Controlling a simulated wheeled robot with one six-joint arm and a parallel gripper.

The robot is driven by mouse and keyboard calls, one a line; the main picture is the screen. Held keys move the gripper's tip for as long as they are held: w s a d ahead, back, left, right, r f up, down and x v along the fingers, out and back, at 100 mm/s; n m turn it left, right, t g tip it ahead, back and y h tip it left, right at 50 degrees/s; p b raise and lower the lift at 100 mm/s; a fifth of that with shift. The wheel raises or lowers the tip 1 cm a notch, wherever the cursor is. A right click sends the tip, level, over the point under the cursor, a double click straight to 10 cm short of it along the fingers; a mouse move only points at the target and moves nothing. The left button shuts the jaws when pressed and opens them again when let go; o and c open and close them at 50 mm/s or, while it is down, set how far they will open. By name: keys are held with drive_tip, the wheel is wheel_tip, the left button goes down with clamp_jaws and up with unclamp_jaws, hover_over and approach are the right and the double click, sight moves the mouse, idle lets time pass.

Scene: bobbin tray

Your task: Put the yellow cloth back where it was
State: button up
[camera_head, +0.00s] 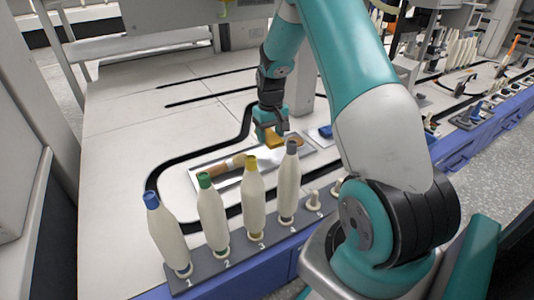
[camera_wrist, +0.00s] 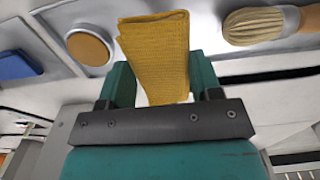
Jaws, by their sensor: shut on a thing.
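My gripper (camera_head: 270,126) is shut on the yellow cloth (camera_head: 273,138) and holds it over the far part of a shallow metal tray (camera_head: 215,184). In the wrist view the folded, woven cloth (camera_wrist: 154,48) sticks out between the teal fingers of my gripper (camera_wrist: 157,82). The tray's bare surface shows around the cloth. I cannot tell exactly how high the cloth is above the tray.
A brush (camera_head: 229,165) lies in the tray's near part, and a round tan-topped tin (camera_wrist: 90,47) at its far end. A blue block (camera_head: 325,131) is beyond the tray. Bobbins with blue, green, yellow and grey tips stand on a numbered rack (camera_head: 207,264) in front.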

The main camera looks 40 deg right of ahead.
sight(270, 156)
wheel_tip(270, 156, down, 6)
drive_tip(key=b, duration=0.3)
drive_tip(key=shift+f, duration=0.2)
drive_tip(key=shift+r, duration=0.1)
drive_tip(key=o, duration=0.8)
wheel_tip(270, 156, up, 8)
drive_tip(key=p, duration=0.4)
drive_tip(key=shift+f+p, duration=0.2)
drive_tip(key=shift+p, duration=0.2)
